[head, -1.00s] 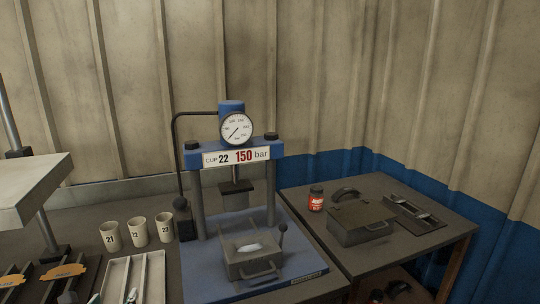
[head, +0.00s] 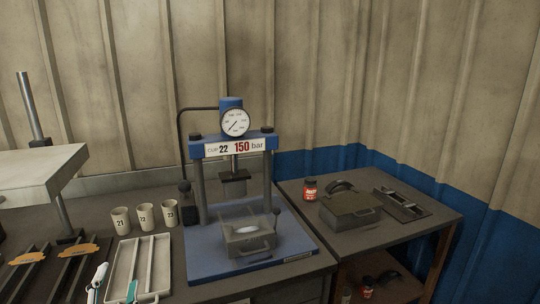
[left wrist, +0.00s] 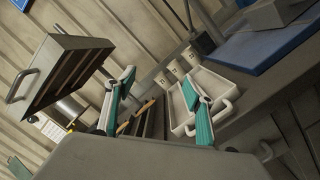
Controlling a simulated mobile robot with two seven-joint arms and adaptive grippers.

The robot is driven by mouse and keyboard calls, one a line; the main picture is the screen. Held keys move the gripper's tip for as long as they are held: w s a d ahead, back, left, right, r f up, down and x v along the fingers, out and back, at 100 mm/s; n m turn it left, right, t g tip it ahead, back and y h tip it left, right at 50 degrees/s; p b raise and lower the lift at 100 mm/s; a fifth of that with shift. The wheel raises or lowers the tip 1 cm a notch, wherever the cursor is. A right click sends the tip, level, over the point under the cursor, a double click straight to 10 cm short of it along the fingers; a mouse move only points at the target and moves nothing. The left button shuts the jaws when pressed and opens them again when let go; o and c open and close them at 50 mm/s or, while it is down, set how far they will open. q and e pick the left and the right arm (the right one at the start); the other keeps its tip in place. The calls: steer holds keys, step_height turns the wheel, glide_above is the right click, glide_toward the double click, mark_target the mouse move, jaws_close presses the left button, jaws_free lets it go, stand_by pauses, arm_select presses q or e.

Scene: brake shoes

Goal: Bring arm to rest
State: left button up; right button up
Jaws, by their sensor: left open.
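My left gripper (head: 114,285) shows at the bottom left of the head view, with teal finger pads. It is open and empty, in front of the white divided tray (head: 121,262). In the left wrist view its two teal fingers (left wrist: 160,100) stand wide apart with nothing between them. The tray (left wrist: 222,92) shows behind the right finger there. My right gripper is in neither view now.
A blue press (head: 233,149) with a gauge stands mid-bench, a mould box (head: 250,245) on its base. Cups (head: 145,217) stand left of it. A raised grey plate (head: 40,172) overhangs the left. The right table holds a red jar (head: 310,190) and another box (head: 350,209).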

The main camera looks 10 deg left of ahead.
arm_select(q)
steer(key=s+d+f+m+h, duration=0.1)
steer(key=d+f+m+h, duration=0.45)
steer(key=d+m, duration=0.45)
steer(key=s+d+f+m+h, duration=0.1)
steer(key=d+f+m+h, duration=0.5)
steer(key=m, duration=0.5)
steer(key=s+d+f+m+g, duration=0.2)
steer(key=s+f+m, duration=0.1)
steer(key=f, duration=0.3)
steer(key=s+d+f+m+g, duration=0.2)
steer(key=s+f+m, duration=0.1)
steer(key=f+m, duration=0.2)
steer(key=s+d+f+m+g+y, duration=0.1)
steer(key=s+d+f+m+g, duration=0.1)
steer(key=f+m, duration=0.3)
step_height(320, 180, down, 3)
steer(key=shift+s+d+f+g, duration=0.25)
steer(key=shift+s+g, duration=0.35)
steer(key=shift+s, duration=0.2)
steer(key=shift+r, duration=0.1)
